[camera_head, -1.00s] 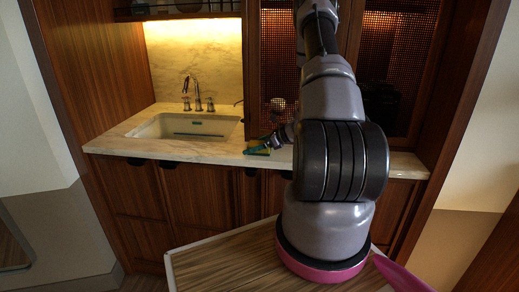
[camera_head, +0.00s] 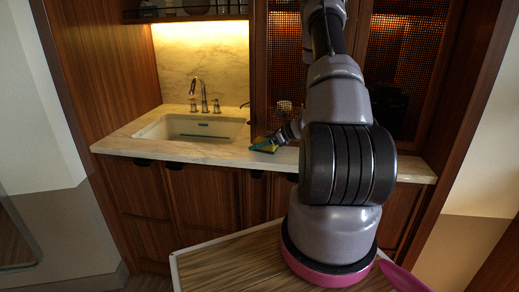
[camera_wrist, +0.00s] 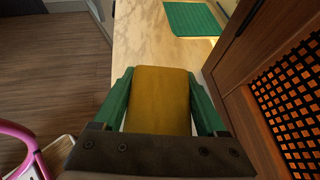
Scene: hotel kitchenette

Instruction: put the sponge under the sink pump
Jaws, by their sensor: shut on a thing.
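The yellow sponge (camera_wrist: 161,100) lies between the green fingers of my gripper (camera_wrist: 160,103) in the wrist view. My gripper is shut on it. In the head view my gripper (camera_head: 264,146) is low over the front of the counter, right of the sink (camera_head: 190,128). I cannot tell whether the sponge touches the counter. A chrome faucet (camera_head: 198,96) with two handles stands behind the sink. A small dark spout (camera_head: 244,105), perhaps the pump, shows right of the faucet at the cabinet's edge; its base is hard to make out.
The pale stone counter (camera_head: 215,153) is clear in front of the sink. A tall cabinet with mesh doors (camera_head: 405,65) stands close on the gripper's right in the wrist view. A green ribbed surface (camera_wrist: 192,18) lies ahead there. A wood-topped table (camera_head: 225,262) is at the near front.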

